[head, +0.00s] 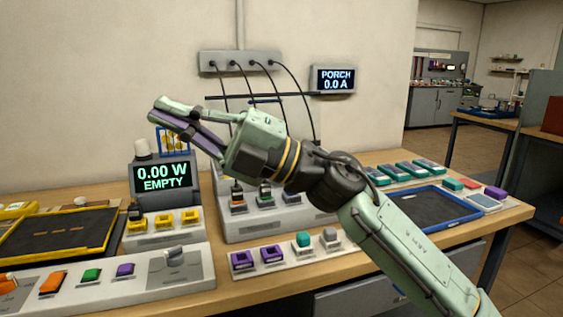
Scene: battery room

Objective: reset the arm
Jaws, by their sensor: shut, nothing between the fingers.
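My arm reaches up from the lower right of the head view, over the wooden bench (350,257). My gripper (156,110) is at its end, raised above the bench and pointing up and left. Its fingers are shut together with nothing between them. It hangs in front of the wall, just above the display reading "0.00 W EMPTY" (162,178), touching nothing that I can see. The arm hides part of the grey stepped unit (240,225) and the bench behind it.
A control panel (140,275) with coloured switches lies in front. A yellow-edged tray (45,238) is at left, a blue-edged tray (425,208) at right. Cables hang from a wall strip (240,62) close behind my gripper. A "PORCH 0.0 A" display (335,79) is on the wall.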

